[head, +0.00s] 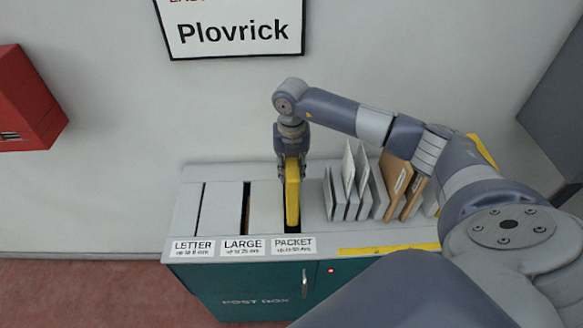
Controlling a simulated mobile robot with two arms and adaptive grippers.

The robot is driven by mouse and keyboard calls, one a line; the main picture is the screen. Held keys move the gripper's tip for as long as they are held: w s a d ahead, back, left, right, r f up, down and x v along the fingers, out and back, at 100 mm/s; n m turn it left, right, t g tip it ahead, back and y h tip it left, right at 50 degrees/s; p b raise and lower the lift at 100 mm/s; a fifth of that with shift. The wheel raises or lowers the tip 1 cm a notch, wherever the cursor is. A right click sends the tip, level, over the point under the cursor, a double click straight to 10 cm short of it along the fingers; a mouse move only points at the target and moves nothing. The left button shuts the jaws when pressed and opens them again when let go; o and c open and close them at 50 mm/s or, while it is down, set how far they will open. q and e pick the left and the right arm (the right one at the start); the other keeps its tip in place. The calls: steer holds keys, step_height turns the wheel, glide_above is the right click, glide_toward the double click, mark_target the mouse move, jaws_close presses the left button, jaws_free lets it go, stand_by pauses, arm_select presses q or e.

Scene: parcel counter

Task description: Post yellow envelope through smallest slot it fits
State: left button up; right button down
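My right gripper (291,157) is shut on the upper end of the yellow envelope (292,195). The envelope looks thick and hangs upright, edge on to the view. Its lower end is at the packet slot (299,222), the widest of the three; I cannot tell whether it is inside the slot or just above it. The post box top (262,208) also has a narrow letter slot (197,212) and a middle large slot (246,206). Labels read LETTER, LARGE and PACKET from left to right. My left gripper is out of view.
A rack of grey dividers (340,200) with brown envelopes (392,180) stands just right of the packet slot. A yellow ruler strip (388,249) lies along the counter's front edge. A red box (25,100) hangs on the left wall. The counter's left part is clear.

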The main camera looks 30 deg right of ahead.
steer(key=shift+f+b, duration=1.75)
steer(key=shift+f, duration=0.95)
steer(key=c, duration=1.2)
jaws_free()
step_height(320, 180, up, 12)
steer(key=shift+r, duration=0.1)
steer(key=shift+s+f, duration=0.1)
steer(key=shift+f, duration=0.1)
